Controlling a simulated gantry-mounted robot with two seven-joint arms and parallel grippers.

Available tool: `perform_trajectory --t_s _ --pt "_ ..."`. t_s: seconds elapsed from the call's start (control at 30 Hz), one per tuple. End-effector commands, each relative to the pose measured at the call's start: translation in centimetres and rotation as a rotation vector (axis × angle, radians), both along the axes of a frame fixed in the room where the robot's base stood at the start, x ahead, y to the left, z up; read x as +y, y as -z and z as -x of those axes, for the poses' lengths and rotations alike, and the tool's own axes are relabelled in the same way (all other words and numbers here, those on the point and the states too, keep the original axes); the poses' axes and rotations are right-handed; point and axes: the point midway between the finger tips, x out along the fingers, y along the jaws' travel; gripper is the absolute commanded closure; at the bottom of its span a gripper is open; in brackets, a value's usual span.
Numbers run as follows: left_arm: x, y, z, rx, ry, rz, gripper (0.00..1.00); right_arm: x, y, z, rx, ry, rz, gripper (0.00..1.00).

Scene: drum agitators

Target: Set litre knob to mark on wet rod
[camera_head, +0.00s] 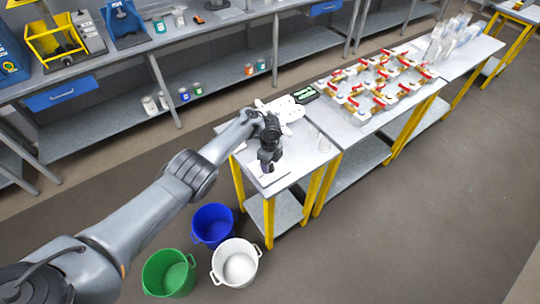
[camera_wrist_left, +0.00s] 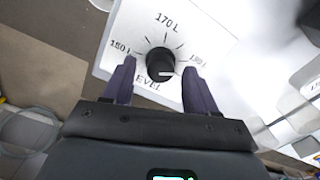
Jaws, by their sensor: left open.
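The litre knob (camera_wrist_left: 160,62) is round and black with a white pointer line, which lies level in the picture towards the right. It sits on a white dial plate (camera_wrist_left: 125,45) marked 170 L at the top, with one mark on either side whose figures are hard to read, and LEVEL below. My left gripper (camera_head: 268,167) hangs over the near end of the table, above the white plate. Its two fingers stand open on either side of the knob, with visible gaps. I cannot make out the wet rod in either view. My right gripper is not in view.
The grey table (camera_head: 318,170) carries white items and a green-lit dark device (camera_head: 305,94) behind my gripper. Red-handled brass valves (camera_head: 375,85) fill the adjoining table. Blue (camera_head: 212,225), green (camera_head: 168,273) and white (camera_head: 236,262) buckets stand on the floor. A long shelf bench runs behind.

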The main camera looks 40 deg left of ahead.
Motion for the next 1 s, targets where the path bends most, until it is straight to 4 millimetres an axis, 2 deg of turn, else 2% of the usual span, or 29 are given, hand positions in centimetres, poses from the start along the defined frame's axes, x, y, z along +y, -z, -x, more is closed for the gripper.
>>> perform_trajectory --t_s 0.53,0.73,1.0 --pt "0.0 -8.6 -0.1 -0.003 0.0 0.0 0.42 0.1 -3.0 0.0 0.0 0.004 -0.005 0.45" --pt "0.1 -10.2 -0.1 -0.002 0.0 0.0 0.42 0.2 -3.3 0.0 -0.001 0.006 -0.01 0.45" --pt "0.1 -10.4 0.0 -0.001 0.0 0.0 0.42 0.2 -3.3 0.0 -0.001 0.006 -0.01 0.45"
